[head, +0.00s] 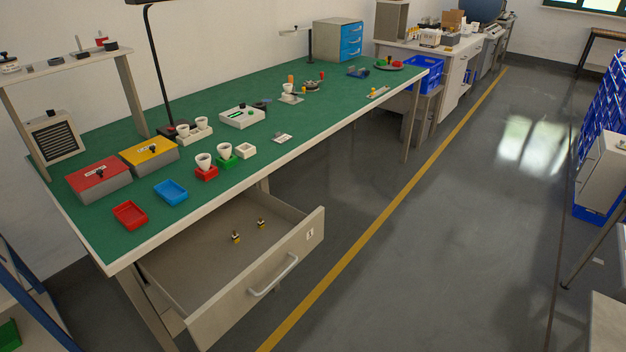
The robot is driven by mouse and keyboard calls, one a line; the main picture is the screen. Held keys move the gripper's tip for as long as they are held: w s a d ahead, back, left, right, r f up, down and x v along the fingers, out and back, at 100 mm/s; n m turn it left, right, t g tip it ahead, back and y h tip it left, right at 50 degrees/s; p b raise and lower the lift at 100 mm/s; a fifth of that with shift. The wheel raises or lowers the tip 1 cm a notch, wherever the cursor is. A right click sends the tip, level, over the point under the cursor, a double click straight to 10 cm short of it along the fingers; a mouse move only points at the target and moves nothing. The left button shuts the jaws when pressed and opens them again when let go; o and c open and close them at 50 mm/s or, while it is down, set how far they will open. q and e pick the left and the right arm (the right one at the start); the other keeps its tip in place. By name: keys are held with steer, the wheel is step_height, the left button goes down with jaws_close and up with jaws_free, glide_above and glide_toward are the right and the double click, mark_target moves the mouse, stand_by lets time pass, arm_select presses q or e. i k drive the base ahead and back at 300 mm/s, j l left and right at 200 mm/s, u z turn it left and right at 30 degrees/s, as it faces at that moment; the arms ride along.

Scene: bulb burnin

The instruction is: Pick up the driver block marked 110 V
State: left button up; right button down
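No marking reading 110 V can be made out, so I cannot tell which thing is the driver block. Two small dark and yellow pieces, a nearer one (236,238) and a farther one (261,223), stand apart inside the open drawer (305,232) under the green-topped bench (330,95). On the bench, a red block (207,174) and a green block (227,163) each carry a white cup-shaped piece. A small white square block (246,151) is beside the green one. Neither of my grippers is in view.
A red-topped box (99,181) and a yellow-topped box (150,153) stand on the bench's left part. A red tray (130,214) and a blue tray (171,192) lie in front. The drawer juts out over the floor.

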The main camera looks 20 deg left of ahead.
mark_target(236, 239)
steer(key=u, duration=1.1)
steer(key=i+l+u, duration=0.1)
steer(key=l+u, duration=0.15)
steer(key=u, duration=0.2)
steer(key=l+u, duration=0.3)
steer(key=u, duration=0.15)
steer(key=i, duration=0.05)
